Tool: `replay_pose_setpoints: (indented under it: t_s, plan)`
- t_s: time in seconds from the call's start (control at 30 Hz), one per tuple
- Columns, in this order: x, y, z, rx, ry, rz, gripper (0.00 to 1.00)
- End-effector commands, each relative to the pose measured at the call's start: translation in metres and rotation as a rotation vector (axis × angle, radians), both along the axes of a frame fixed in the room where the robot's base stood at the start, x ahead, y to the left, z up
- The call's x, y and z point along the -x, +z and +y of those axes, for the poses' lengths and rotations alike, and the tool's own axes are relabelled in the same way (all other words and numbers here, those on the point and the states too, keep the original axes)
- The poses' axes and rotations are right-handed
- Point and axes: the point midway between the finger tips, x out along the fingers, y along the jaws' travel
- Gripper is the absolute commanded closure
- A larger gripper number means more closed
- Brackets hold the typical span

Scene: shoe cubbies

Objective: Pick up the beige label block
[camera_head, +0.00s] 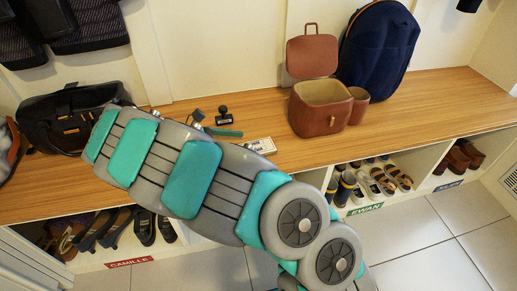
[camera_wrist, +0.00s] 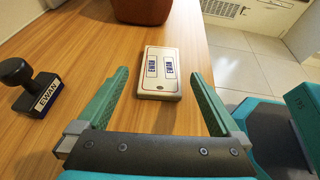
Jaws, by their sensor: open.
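The beige label block (camera_wrist: 159,72) lies flat on the wooden bench top in the wrist view, with two small dark-lettered labels on its upper face. In the head view the block (camera_head: 262,145) shows on the bench just right of my arm, partly covered by it. My gripper (camera_wrist: 158,82) is open and empty, with one green finger on each side of the block in the picture. I cannot tell how high the fingers are above the bench. In the head view my arm hides most of the gripper.
A black stamp (camera_wrist: 30,85) marked EWAN stands left of the gripper. An open brown leather bag (camera_head: 320,105) stands behind the block, with a navy backpack (camera_head: 376,55) beyond. A black bag (camera_head: 65,115) sits at left. Shoe cubbies (camera_head: 370,208) lie below the front edge.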

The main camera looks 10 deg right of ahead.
Motion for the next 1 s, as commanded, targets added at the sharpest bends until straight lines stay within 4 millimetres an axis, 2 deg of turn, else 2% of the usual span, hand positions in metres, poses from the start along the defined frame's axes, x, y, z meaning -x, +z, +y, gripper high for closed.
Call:
replay_pose_setpoints:
  t_s: [0.23,0.5,0.77,1.0]
  plan:
    - [0.0,-0.007,-0.021,0.003,-0.006,0.0,0.0]
    - [-0.002,-0.02,-0.054,0.001,-0.006,-0.001,0.0]
    - [-0.003,-0.022,-0.057,-0.001,-0.003,-0.002,0.0]
    - [-0.003,-0.022,-0.057,-0.001,-0.004,-0.002,0.27]
